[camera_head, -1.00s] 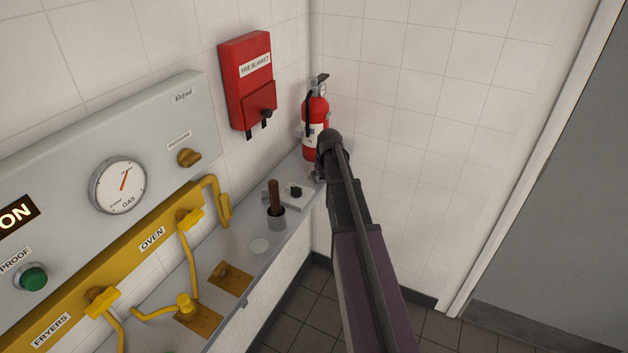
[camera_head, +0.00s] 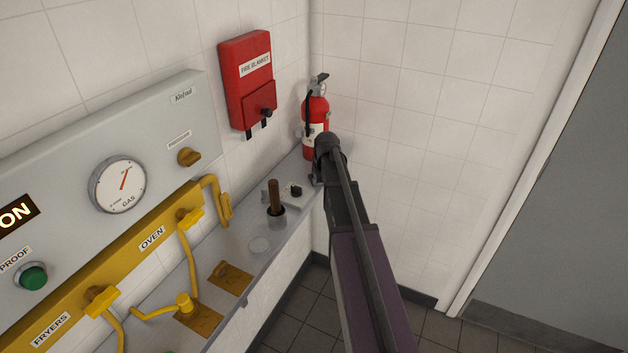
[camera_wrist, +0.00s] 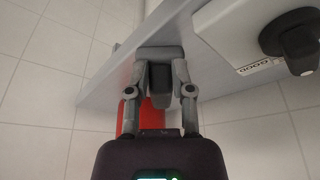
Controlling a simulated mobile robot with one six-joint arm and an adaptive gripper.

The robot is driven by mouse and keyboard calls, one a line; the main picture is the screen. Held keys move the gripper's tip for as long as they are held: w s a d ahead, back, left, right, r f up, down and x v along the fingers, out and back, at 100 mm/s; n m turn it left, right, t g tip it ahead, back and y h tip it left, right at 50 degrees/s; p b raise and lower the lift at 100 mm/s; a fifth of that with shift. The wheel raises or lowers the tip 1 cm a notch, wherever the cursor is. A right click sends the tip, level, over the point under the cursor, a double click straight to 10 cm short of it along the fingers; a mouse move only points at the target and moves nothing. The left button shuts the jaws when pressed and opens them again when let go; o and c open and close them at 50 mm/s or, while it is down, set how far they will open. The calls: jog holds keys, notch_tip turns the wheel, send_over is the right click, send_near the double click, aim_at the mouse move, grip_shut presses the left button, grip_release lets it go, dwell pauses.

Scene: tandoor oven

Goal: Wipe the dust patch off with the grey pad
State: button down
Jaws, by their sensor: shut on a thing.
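My gripper (camera_wrist: 161,75) is shut on the dark handle of the grey pad (camera_wrist: 160,53) in the wrist view. The pad sits across the fingertips, close to the grey shelf (camera_wrist: 105,85); I cannot tell whether it touches. In the head view my arm hides most of the gripper, at the shelf's far end by the fire extinguisher. A pale round patch (camera_head: 259,244) lies on the shelf nearer the yellow pipes; I cannot tell whether it is the dust patch. No other dust shows clearly.
A red fire extinguisher (camera_head: 315,122) stands in the corner behind my gripper. A small white box with a black knob (camera_head: 293,194) is just left of it. Yellow pipes (camera_head: 190,255) are farther left.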

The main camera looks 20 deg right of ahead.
jog(key=shift+w+d, duration=0.1)
jog(key=shift+w+d, duration=0.75)
jog(key=shift+d, duration=0.2)
jog(key=shift+w+d, duration=0.75)
jog(key=shift+d, duration=0.2)
jog(key=shift+s+a, duration=0.1)
jog(key=shift+s+a, duration=0.75)
jog(key=shift+a, duration=0.2)
jog(key=shift+s+a, duration=0.75)
jog(key=shift+a, duration=0.2)
jog(key=shift+f, duration=0.1)
jog(key=shift+w+d, duration=0.1)
